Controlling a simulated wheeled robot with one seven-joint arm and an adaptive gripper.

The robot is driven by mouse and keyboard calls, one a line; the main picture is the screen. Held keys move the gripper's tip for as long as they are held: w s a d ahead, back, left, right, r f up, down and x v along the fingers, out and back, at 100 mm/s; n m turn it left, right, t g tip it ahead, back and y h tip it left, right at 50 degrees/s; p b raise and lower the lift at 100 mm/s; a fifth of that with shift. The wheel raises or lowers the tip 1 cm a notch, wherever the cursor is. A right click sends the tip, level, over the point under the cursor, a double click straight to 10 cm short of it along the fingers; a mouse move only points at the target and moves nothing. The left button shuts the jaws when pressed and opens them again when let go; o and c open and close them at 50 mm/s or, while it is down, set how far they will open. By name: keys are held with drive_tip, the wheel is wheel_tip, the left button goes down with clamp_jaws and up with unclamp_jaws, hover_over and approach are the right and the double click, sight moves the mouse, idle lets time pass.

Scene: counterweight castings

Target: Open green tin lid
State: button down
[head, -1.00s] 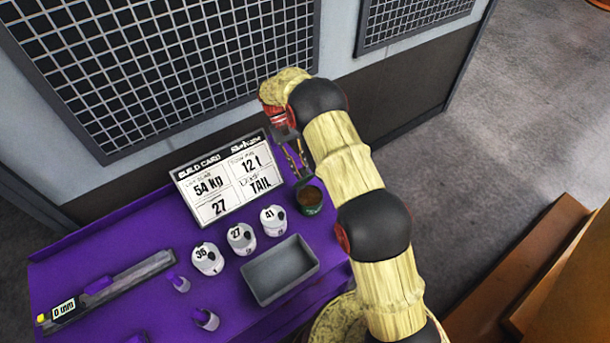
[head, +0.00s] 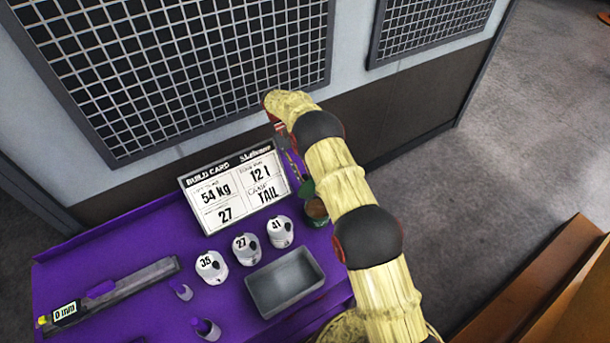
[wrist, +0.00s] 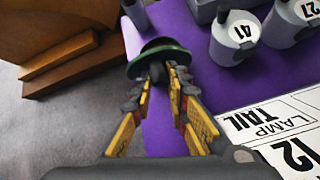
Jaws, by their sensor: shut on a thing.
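The green tin (head: 316,211) stands at the right end of the purple bench, with a brown round top or inside showing. A green lid (head: 306,188) shows just beyond it, between the tin and my gripper (head: 294,168), and looks tilted. In the wrist view, my gripper (wrist: 160,78) has its yellow-padded fingers closed on a dark knob of the round green-rimmed lid (wrist: 158,49). The lid hides most of the tin there, so I cannot tell whether its edge touches the tin.
The build card (head: 235,190) stands close left of my gripper. White castings marked 35 (head: 211,267), 27 (head: 245,250) and 41 (head: 280,232) stand before it, near a grey tray (head: 286,282). A mesh panel (head: 190,65) rises behind. Brown wooden boards (head: 530,285) lie to the right.

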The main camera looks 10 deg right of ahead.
drive_tip(key=shift+s+a+f, duration=0.1)
drive_tip(key=shift+s+f, duration=0.05)
drive_tip(key=shift+f, duration=0.05)
drive_tip(key=c, duration=1.7)
unclamp_jaws()
drive_tip(key=shift+r, duration=0.1)
drive_tip(key=shift+c, duration=0.2)
drive_tip(key=shift+r, duration=0.1)
wheel_tip(320, 180, up, 10)
drive_tip(key=shift+f, duration=0.1)
